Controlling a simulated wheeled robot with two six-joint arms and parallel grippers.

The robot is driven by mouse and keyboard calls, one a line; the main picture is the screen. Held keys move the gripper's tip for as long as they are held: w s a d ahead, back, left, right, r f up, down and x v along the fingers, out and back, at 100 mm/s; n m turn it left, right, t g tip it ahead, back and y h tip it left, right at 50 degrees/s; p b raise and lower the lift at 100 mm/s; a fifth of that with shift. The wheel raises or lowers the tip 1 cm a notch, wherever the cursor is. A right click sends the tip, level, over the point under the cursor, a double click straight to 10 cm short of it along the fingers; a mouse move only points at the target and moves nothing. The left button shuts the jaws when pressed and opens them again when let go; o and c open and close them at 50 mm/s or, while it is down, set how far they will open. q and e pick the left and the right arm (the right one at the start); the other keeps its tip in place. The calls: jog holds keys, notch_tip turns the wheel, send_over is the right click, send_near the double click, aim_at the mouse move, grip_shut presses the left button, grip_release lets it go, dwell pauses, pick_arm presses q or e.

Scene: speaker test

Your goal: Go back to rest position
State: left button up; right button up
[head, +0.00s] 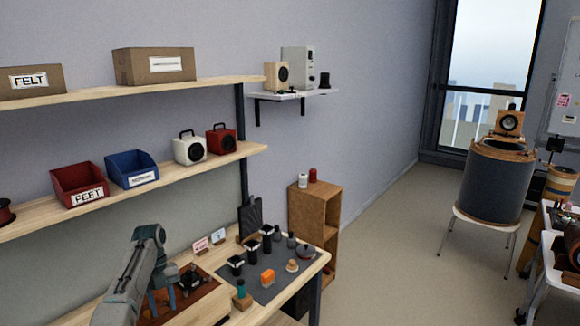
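My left arm comes in at the lower left over the workbench (265,314). My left gripper (160,303) hangs low over a brown tray (205,296) on the bench. Its two bluish fingers show apart, with nothing seen between them. A dark part (190,279) lies on the tray just right of the gripper. My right gripper is not in view.
Shelves above carry a red bin (79,184), a blue bin (132,168) and speakers. A large drum (496,185) stands on a white stool at right. The middle floor is clear.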

pick_arm(q)
jog(key=s+d+f+n+t+y, duration=0.2)
jog(key=s+d+f+n+t, duration=0.1)
jog(key=s+f+n, duration=1.25)
jog(key=s+d+r+n+t, duration=0.1)
jog(key=s+d+r+n, duration=0.2)
jog(key=s, duration=0.7)
jog(key=s+r+n+t, duration=0.25)
jog(key=s+n, duration=0.25)
jog(key=s, duration=0.5)
jog(key=s+d+r+n+t, duration=0.15)
jog(key=s+r+n, duration=0.25)
jog(key=s, duration=0.5)
notch_tip(320, 180, down, 40)
jog(key=a+g+b, duration=0.2)
jog(key=b, duration=0.6)
jog(key=s+f+b, duration=0.3)
jog(key=s+f, duration=0.6)
jog(key=f, duration=0.3)
jog(key=s+a+f+g+b, duration=0.1)
jog(key=s+f+b, duration=0.1)
jog(key=s+f, duration=0.7)
notch_tip(320, 180, down, 3)
jog(key=shift+s+a+r+n+b, duration=0.1)
jog(key=shift+s+a+n+b, duration=0.05)
jog(key=shift+s+n+b, duration=0.25)
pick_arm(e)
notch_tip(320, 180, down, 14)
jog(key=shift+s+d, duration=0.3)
